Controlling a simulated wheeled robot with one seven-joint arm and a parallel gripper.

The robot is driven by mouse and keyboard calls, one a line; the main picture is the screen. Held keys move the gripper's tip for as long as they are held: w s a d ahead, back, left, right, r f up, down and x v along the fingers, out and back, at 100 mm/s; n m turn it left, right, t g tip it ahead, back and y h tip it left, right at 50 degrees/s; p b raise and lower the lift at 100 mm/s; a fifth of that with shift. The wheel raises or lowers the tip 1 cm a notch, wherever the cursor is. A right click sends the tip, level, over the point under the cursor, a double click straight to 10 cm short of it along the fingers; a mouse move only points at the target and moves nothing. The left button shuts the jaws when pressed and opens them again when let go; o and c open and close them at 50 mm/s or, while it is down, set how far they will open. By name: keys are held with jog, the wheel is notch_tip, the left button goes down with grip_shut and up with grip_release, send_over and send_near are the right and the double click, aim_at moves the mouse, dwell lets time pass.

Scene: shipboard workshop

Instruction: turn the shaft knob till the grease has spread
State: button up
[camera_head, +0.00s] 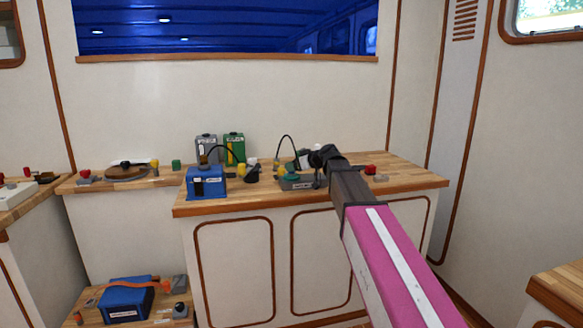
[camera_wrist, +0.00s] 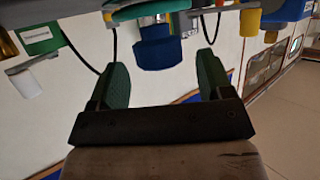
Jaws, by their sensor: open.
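A blue knob (camera_wrist: 158,50), which seems to be the shaft knob, sticks out from a green round part (camera_wrist: 146,9) in the wrist view. My gripper (camera_wrist: 162,64) is open, with one green finger on each side of the knob and a gap on both sides. How deep the knob sits between the fingers I cannot tell. In the head view my gripper (camera_head: 312,158) is over the worktop, at a small grey-based device (camera_head: 298,183) with a green part; my arm hides some of it. I cannot make out any grease.
A blue box (camera_head: 206,183) stands left of the device on the wooden worktop (camera_head: 410,174). Grey (camera_head: 206,148) and green (camera_head: 237,149) canisters stand behind. A red-topped item (camera_head: 370,170) lies right of my arm. Dark cables arch close by. The worktop's right end is clear.

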jog(key=shift+x, duration=1.4)
jog(key=c, duration=0.9)
jog(key=shift+s+m+t+h, duration=0.15)
jog(key=shift+m+t+h, duration=0.15)
jog(key=shift+t, duration=0.1)
